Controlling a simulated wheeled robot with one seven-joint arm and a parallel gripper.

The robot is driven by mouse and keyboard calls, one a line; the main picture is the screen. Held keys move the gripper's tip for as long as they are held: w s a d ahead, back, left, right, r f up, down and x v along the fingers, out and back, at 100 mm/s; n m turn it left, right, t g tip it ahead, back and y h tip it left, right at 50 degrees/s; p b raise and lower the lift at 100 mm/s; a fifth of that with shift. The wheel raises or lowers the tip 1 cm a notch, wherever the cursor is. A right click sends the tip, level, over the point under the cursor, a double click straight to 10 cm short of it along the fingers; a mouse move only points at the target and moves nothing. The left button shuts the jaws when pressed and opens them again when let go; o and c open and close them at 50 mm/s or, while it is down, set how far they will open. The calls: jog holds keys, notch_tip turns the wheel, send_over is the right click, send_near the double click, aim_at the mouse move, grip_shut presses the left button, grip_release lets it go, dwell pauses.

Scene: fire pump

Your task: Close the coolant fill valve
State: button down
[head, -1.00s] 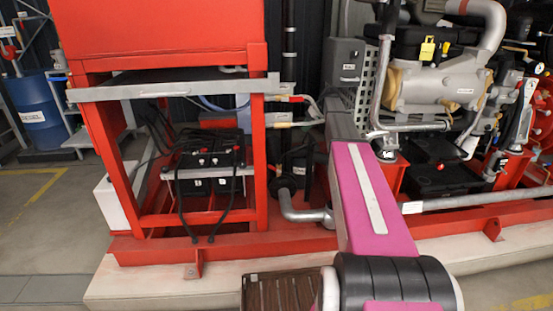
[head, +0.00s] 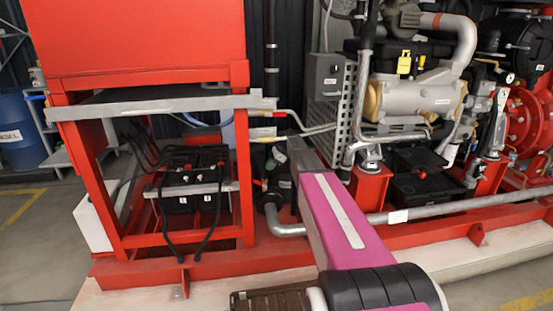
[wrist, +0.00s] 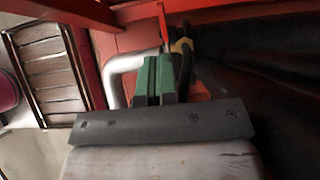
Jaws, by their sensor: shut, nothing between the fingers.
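I cannot single out the coolant fill valve for sure in either view. A small yellow part (wrist: 181,46) on a dark fitting shows just past my fingertips in the wrist view; whether it belongs to the valve is unclear. My gripper (wrist: 154,76) has green fingers that are shut and empty. They point toward the dark fitting and a bent silver pipe (wrist: 122,66); I cannot tell whether they touch anything. In the head view my pink arm reaches in toward the red frame, and its fingers are not clearly visible there.
The red frame (head: 246,180) holds black batteries (head: 195,188) at the left. A silver elbow pipe (head: 283,229) lies low beside my arm. The engine (head: 425,92) and a grey box (head: 327,76) stand to the right. The floor (head: 30,240) at the left is clear.

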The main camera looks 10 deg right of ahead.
aim_at(255, 182)
jog(key=x, duration=0.8)
jog(key=shift+a, duration=0.2)
jog(key=h, duration=0.2)
jog(key=a+f+h, duration=0.1)
jog(key=h, duration=0.1)
jog(key=a+f+h, duration=0.1)
jog(key=h, duration=0.1)
jog(key=shift+a, duration=0.2)
jog(key=shift+a+f, duration=0.1)
jog(key=shift+f, duration=0.05)
jog(key=shift+a+f, duration=0.15)
jog(key=shift+f, duration=0.05)
dwell(0.6)
